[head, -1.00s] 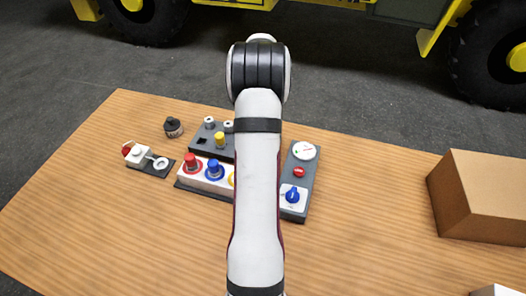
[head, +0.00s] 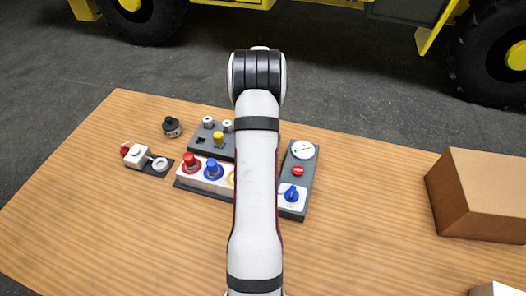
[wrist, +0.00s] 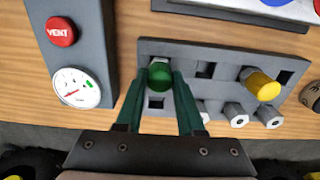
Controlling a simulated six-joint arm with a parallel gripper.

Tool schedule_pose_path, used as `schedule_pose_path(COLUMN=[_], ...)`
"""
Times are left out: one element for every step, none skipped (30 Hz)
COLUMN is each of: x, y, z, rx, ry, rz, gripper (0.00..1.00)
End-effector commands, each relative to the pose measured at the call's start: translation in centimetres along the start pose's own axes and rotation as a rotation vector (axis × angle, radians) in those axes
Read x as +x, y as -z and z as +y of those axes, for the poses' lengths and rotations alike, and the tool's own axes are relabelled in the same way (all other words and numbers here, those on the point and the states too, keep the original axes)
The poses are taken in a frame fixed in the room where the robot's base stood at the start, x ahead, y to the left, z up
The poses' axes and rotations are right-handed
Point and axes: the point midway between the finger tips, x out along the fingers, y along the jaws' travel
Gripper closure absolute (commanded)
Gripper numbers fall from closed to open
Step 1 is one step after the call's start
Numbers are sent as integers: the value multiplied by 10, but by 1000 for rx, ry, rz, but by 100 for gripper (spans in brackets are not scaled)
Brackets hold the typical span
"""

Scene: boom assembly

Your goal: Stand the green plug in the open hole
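The green plug (wrist: 159,77) shows in the wrist view between the fingertips of my gripper (wrist: 162,74), which look closed on it from both sides. It is over the left part of the grey panel (wrist: 222,57); I cannot tell whether its foot is in a hole. Two dark square openings show near it, one to its right (wrist: 205,70) and one just below it (wrist: 155,102) in the picture. In the head view my arm hides the gripper and the green plug.
A yellow plug (wrist: 262,86) stands on the same panel, with several pale hex posts (wrist: 236,114) along its edge. A gauge panel with a red VENT button (wrist: 61,31) is close on the left. A cardboard box (head: 485,195) is at the right; the table between is clear.

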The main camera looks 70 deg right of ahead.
Motion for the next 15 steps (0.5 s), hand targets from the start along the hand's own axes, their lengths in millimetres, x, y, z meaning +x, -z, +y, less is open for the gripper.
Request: schedule_pose_path(x=[0,0,0,0,0,-1,-3,-5,-10,-13,-16,-21,-25,-28,-32], y=[0,0,0,0,0,0,0,1,1,1,1,1,1,1,1], z=[0,0,0,0,0,0,0,0,0,0,0,0,0,0,0], rx=[0,0,0,0,0,0,0,0,0,0,-1,-1,-1,-1,-1], ry=[0,0,0,0,0,0,1,1,1,1,1,0,0,0,0], rz=[0,0,0,0,1,1,2,3,4,3,3,4,3,3,3], gripper=[97,100,100,100,100,100,100,100,100,100,100,100,100,100,100])
